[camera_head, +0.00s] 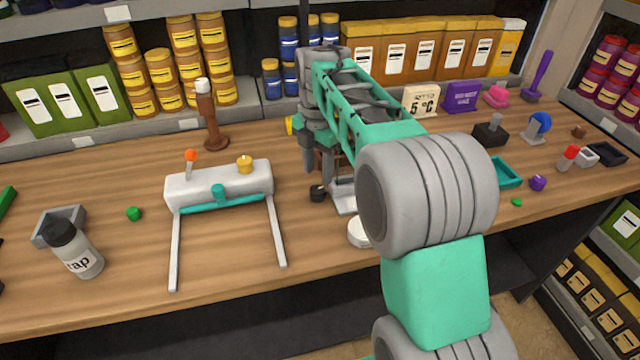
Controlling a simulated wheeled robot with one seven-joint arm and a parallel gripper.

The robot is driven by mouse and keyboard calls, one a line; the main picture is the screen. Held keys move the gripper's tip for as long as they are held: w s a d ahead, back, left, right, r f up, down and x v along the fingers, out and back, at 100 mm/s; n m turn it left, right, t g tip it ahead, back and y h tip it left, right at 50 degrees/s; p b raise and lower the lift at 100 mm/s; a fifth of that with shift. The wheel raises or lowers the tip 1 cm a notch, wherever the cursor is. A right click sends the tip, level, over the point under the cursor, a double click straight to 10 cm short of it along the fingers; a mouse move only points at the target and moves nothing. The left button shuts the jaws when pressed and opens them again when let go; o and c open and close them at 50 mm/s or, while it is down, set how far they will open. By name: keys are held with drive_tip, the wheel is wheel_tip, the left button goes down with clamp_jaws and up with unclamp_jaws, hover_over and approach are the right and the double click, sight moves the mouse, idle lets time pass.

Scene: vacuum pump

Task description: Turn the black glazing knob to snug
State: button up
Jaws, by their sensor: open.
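A small black knob-like piece (317,193) shows low beside a pale base (342,198), just below my gripper. It looks like the black glazing knob, but it is small and I cannot read its setting. My gripper (311,165) points down above it and is open, with nothing seen between its fingers. The gap between fingers and knob is hard to judge. My arm and gripper hide most of the device behind them; a bit of yellow (289,125) shows at its left.
A white unit (220,186) with an orange-tipped lever, yellow knob and teal bar stands left. A brown-and-white upright (208,115) stands behind it. A round white piece (359,233) lies near my arm. Small items crowd the right; shelves line the back.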

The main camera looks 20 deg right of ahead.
sight(318, 189)
wheel_tip(318, 189, down, 6)
drive_tip(key=shift+c, duration=0.5)
clamp_jaws()
